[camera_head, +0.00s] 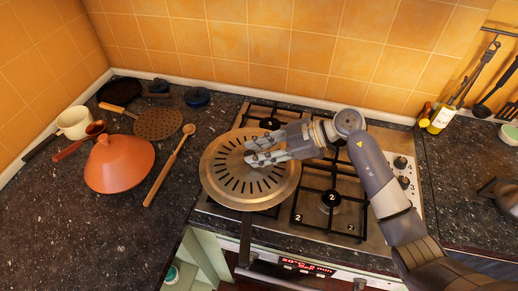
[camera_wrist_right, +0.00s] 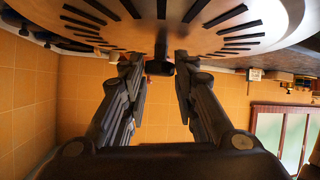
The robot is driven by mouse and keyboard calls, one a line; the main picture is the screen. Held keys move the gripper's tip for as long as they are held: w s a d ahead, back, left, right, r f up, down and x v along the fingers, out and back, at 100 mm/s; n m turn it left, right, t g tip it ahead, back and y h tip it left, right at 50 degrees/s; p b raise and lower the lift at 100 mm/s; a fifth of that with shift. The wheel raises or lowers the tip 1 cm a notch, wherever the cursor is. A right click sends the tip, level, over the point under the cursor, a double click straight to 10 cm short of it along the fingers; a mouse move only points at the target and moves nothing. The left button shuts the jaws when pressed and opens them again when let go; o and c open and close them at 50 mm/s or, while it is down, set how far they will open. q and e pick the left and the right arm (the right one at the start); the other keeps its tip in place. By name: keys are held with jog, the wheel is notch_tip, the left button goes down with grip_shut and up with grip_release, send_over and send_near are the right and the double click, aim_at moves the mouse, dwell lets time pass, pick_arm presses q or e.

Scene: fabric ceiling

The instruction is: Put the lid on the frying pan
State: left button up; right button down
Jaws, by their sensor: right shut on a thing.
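The lid (camera_head: 226,178) is a round steel disc with a ring of dark slots, over the left side of the hob. In the right wrist view the lid (camera_wrist_right: 255,35) fills the top. My right gripper (camera_head: 252,152) reaches over its middle from the right and is shut on the lid's dark knob (camera_wrist_right: 163,66). The frying pan shows by its dark handle (camera_head: 245,240), which sticks out toward the front below the lid. The pan's body is hidden under the lid, so I cannot tell whether the lid touches its rim. My left gripper is out of view.
The gas hob (camera_head: 330,205) has free burners right of the lid. A bottle (camera_head: 440,119) stands at the back right.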

jog(key=shift+f, duration=0.35)
dwell(0.8)
jog(key=c, duration=1.2)
grip_release()
jog(key=o, duration=0.6)
notch_tip(320, 180, up, 5)
jog(key=p, duration=0.6)
jog(key=shift+r, duration=0.1)
jog(key=shift+r+p, duration=0.5)
jog(key=shift+r, duration=0.45)
